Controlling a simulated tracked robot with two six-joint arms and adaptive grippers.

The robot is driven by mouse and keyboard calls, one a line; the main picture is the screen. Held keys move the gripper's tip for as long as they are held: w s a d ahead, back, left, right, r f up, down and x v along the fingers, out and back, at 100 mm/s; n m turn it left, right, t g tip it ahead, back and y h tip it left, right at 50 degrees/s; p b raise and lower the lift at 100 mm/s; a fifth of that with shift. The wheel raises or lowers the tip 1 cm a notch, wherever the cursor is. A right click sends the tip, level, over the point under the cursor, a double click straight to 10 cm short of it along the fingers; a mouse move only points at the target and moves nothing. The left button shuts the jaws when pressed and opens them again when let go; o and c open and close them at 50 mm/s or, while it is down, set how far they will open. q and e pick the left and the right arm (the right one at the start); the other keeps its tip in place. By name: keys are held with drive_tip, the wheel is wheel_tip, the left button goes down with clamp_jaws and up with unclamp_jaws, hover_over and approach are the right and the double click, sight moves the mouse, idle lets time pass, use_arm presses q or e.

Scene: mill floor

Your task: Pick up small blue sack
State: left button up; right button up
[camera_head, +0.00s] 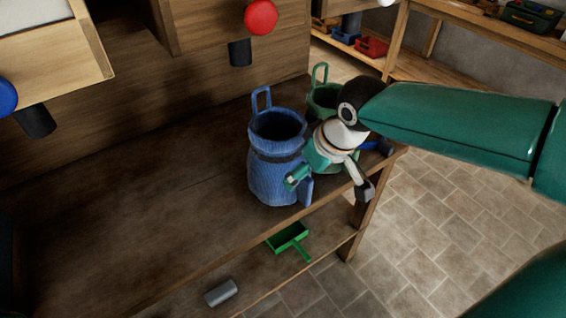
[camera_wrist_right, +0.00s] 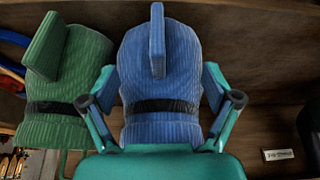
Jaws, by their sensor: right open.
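The small blue sack (camera_head: 272,172) stands upright on the wooden shelf near its front edge, with a dark band and a loop handle on top. My right gripper (camera_head: 330,183) is at its right side in the head view. In the right wrist view the blue sack (camera_wrist_right: 160,75) fills the middle, and the open fingers of my right gripper (camera_wrist_right: 161,100) are on either side of it. I cannot tell whether they touch it. My left gripper is not in view.
A green sack (camera_head: 322,98) stands close behind the blue one, and it shows at left in the wrist view (camera_wrist_right: 62,90). A green dustpan (camera_head: 288,237) and a grey cylinder (camera_head: 221,292) lie on a lower shelf. The upper shelf is clear to the left.

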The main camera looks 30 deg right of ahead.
sight(298, 188)
drive_tip(key=x, duration=0.3)
drive_tip(key=shift+w+f, duration=0.15)
drive_tip(key=shift+f, duration=0.15)
drive_tip(key=x, duration=0.5)
drive_tip(key=shift+f+b, duration=0.15)
drive_tip(key=shift+b, duration=0.2)
clamp_jaws()
